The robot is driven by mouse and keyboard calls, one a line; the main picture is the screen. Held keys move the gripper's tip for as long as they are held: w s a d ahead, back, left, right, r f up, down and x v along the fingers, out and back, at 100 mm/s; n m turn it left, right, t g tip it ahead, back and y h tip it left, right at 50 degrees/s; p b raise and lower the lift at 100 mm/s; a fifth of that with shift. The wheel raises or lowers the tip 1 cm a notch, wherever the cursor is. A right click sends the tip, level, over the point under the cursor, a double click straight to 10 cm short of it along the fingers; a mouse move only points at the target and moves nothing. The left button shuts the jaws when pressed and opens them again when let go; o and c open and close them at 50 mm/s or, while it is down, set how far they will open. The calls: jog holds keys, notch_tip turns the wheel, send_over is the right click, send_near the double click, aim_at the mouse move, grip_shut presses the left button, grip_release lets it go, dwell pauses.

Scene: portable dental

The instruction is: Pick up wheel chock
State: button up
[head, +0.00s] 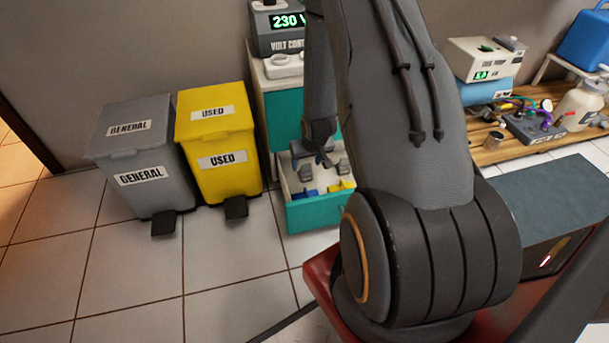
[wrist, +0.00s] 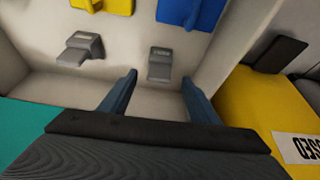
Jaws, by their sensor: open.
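My gripper (head: 323,157) reaches down into an open teal drawer (head: 314,217) of the cabinet. In the wrist view its two blue-grey fingers (wrist: 159,78) are apart, with nothing held between them. A small grey wedge-like block (wrist: 160,64), seemingly a wheel chock, lies on the pale drawer floor just ahead, in line with the gap between the fingertips. A second similar grey block (wrist: 80,49) lies to its left, outside the fingers. Whether the fingertips touch the drawer floor is not clear.
A blue piece (wrist: 190,12) and a yellow piece (wrist: 110,6) lie farther off in the drawer. The drawer wall is close to the right finger. A yellow USED bin (head: 218,140) and grey GENERAL bin (head: 135,155) stand left of the cabinet.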

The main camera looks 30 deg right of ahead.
aim_at(306, 164)
jog(key=b+x, duration=0.2)
jog(key=x, duration=0.2)
jog(key=shift+d+f+b, duration=0.1)
jog(key=shift+f+b, duration=0.1)
jog(key=shift+b, duration=0.15)
jog(key=c, duration=1.2)
jog(key=shift+r, duration=0.2)
jog(key=shift+c, duration=0.2)
